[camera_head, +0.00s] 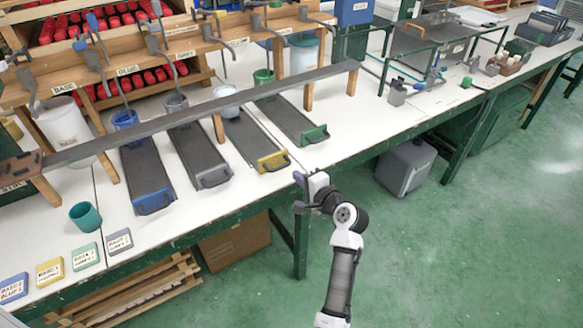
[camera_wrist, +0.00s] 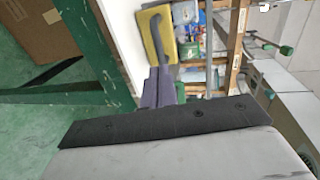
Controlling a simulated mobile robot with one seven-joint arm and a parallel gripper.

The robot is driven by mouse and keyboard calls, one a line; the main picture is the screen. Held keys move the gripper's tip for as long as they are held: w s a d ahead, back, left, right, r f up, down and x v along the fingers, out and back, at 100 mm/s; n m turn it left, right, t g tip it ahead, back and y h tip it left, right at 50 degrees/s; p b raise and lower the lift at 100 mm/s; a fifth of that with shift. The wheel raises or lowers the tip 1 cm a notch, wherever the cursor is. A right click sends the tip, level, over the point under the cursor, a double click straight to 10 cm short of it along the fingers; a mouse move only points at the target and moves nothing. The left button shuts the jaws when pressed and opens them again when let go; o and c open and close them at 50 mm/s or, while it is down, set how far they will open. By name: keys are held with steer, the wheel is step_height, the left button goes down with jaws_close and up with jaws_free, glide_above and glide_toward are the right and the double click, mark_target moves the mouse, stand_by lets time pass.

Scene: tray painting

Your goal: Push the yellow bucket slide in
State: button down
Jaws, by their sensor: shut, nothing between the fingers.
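The yellow bucket slide is a dark grey board with a yellow front (camera_head: 274,161) and a dark handle. It extends toward the table's front edge. A pale bucket (camera_head: 226,97) stands at its back end, by the long grey bar. My gripper (camera_head: 303,179) is just right of the yellow front, beyond the table edge, apart from it. In the wrist view the yellow front (camera_wrist: 158,36) and its handle lie just beyond my fingertips (camera_wrist: 158,82). The fingers are shut and empty. My wrist housing hides much of the lower wrist view.
The blue slide (camera_head: 153,202) and grey slide (camera_head: 214,177) extend to the left, the green slide (camera_head: 314,134) to the right. The grey bar (camera_head: 200,112) crosses above the boards. A teal cup (camera_head: 85,217) and several colored labels lie at left. Open floor lies at right.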

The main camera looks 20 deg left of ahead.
mark_target(278, 157)
steer(key=shift+p+x, duration=0.55)
steer(key=shift+x, duration=1.8)
steer(key=shift+a, duration=0.1)
steer(key=x, duration=0.2)
steer(key=r+x, duration=0.1)
steer(key=x, duration=0.1)
steer(key=shift+w+a+b, duration=0.15)
steer(key=shift+w+b, duration=0.1)
steer(key=shift+b, duration=0.05)
steer(key=shift+r, duration=0.25)
steer(key=shift+r, duration=0.1)
steer(key=shift+s, duration=0.1)
